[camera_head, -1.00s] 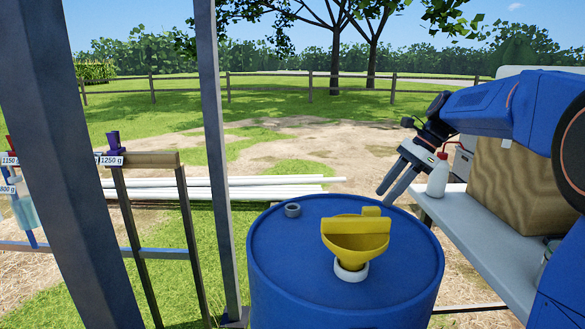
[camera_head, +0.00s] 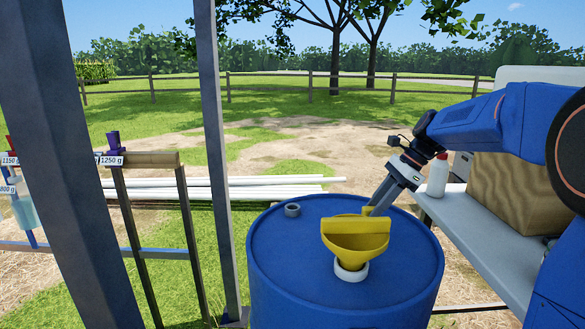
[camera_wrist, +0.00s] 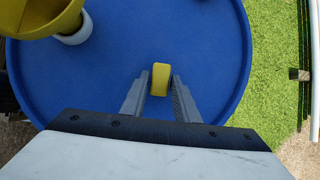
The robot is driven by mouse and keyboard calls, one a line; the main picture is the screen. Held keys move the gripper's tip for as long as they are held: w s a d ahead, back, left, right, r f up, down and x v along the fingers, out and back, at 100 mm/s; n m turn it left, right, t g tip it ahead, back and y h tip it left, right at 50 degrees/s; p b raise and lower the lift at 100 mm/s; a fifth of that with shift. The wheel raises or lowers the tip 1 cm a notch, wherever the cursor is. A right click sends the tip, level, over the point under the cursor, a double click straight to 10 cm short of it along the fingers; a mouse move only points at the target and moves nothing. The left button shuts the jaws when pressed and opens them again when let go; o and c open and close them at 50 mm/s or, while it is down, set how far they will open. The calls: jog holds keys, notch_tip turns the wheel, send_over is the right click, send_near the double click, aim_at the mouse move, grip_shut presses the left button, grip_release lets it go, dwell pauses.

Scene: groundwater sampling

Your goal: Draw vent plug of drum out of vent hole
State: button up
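The blue drum (camera_head: 285,262) stands in front of me; its lid fills much of the wrist view (camera_wrist: 110,75). The yellow vent plug (camera_wrist: 160,79) rises from the lid in the wrist view. In the head view only a bit of the plug (camera_head: 367,210) shows behind the funnel. My gripper (camera_head: 374,208) reaches down to it from the upper right. In the wrist view my gripper (camera_wrist: 160,77) is open, with one finger on each side of the plug and narrow gaps. The vent hole under the plug is hidden.
A yellow funnel (camera_head: 355,240) stands in a white collar on the lid, close to my gripper.

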grip_shut()
jog(key=shift+r, duration=0.15)
jog(key=shift+r, duration=2.4)
